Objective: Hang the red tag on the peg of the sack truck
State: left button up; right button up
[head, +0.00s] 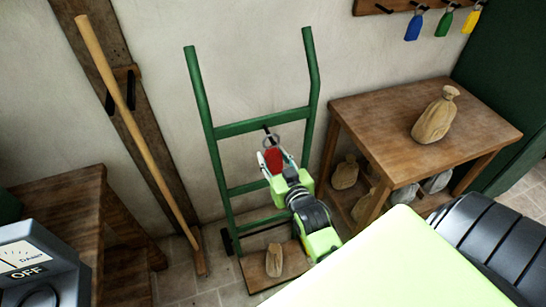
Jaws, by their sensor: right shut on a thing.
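The green sack truck (203,95) leans against the wall with its frame upright. A short dark peg (266,130) sticks out from its upper crossbar. My right gripper (273,158) is shut on the red tag (273,161), in front of the sack truck just below the peg. The tag's metal ring (270,141) shows above the fingers, overlapping the peg's tip in the picture. I cannot tell whether the ring is around the peg or only in front of it. My left gripper is not in view.
A small sack (274,260) stands on the truck's toe plate. A wooden table (375,110) with another sack (436,115) is at right. Blue, green and yellow tags hang on a wall rack (383,7). A long wooden handle (130,120) leans at left, near a grey OFF box (40,270).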

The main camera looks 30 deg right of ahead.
jog(key=o, duration=1.2)
jog(key=v, duration=0.8)
jog(key=s+a+f+n+g+y, duration=0.1)
jog(key=s+a+f+g, duration=0.15)
jog(key=f, duration=0.85)
jog(key=s+a+f+n+g+y, duration=0.15)
jog(key=s+a+f, duration=0.25)
jog(key=f, duration=0.8)
jog(key=s+a+f+g+y, duration=0.2)
jog(key=s+a+f+g, duration=0.15)
jog(key=f, duration=0.75)
jog(key=s+d+f+g, duration=0.1)
jog(key=s+f+g, duration=0.1)
jog(key=s+f, duration=0.3)
jog(key=s+d+f+n+g, duration=0.1)
jog(key=s+f, duration=0.5)
jog(key=s, duration=0.7)
jog(key=s+f+n+g, duration=0.1)
jog(key=s+f+g, duration=0.2)
jog(key=s+f, duration=0.3)
jog(key=shift+s+d+f+n+g+h, duration=0.1)
jog(key=shift+s+d+n+g+h, duration=0.1)
jog(key=shift+s, duration=0.65)
jog(key=shift+s+d+f+n+g+h, duration=0.1)
jog(key=shift+s+d+g+h, duration=0.1)
jog(key=shift+s, duration=0.65)
